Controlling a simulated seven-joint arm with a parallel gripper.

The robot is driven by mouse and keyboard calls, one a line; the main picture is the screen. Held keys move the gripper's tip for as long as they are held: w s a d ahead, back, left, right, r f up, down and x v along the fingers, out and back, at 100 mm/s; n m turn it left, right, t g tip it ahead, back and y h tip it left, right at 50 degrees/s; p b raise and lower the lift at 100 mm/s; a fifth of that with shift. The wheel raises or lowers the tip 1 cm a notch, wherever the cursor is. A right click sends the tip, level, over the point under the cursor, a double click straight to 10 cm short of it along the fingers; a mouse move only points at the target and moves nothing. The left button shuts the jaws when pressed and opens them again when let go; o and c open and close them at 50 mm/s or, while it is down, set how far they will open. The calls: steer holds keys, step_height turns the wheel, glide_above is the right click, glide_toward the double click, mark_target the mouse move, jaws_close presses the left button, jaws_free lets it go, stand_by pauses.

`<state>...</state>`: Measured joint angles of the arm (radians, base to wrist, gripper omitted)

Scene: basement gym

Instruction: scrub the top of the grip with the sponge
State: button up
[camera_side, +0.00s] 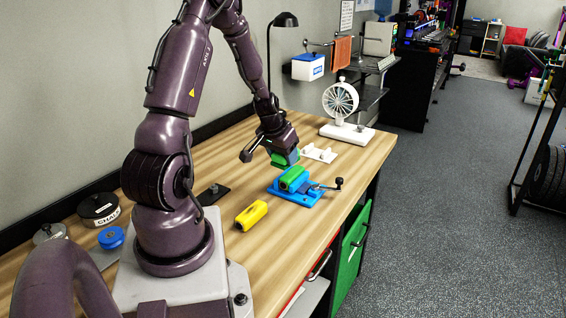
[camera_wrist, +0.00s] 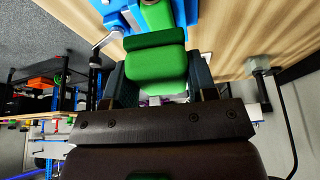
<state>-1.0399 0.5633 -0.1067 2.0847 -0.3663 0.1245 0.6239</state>
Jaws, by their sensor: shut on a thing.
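My gripper (camera_side: 282,147) is shut on a green sponge (camera_side: 286,158), which has a darker green layer. In the wrist view the sponge (camera_wrist: 155,72) sits between the two dark fingers of my gripper (camera_wrist: 155,88). A green grip (camera_side: 293,178) lies in a blue vise (camera_side: 291,196) on the bench, just below the sponge. In the wrist view part of the grip (camera_wrist: 157,14) shows beyond the sponge, with the blue vise (camera_wrist: 117,18) around it. I cannot tell whether sponge and grip touch.
A yellow block (camera_side: 251,215) lies on the bench nearer my base. A white stand (camera_side: 318,154) and a white fan (camera_side: 342,108) are farther back. The vise's handle (camera_side: 337,184) sticks out to the right. A desk lamp (camera_side: 285,20) rises behind my arm.

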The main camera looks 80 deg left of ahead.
steer(key=shift+r, duration=1.5)
steer(key=w+d+r+m+t+h, duration=0.1)
steer(key=w+d+r+m, duration=0.15)
steer(key=w+d, duration=0.45)
steer(key=w+d+r+m+h, duration=0.1)
steer(key=w+d+m, duration=0.35)
steer(key=d, duration=0.55)
steer(key=s+d+m, duration=0.1)
steer(key=d, duration=1.4)
steer(key=shift+s+d+r+h, duration=0.15)
steer(key=shift+d+r+h, duration=0.15)
steer(key=shift+d+h, duration=0.1)
steer(key=shift+a, duration=0.1)
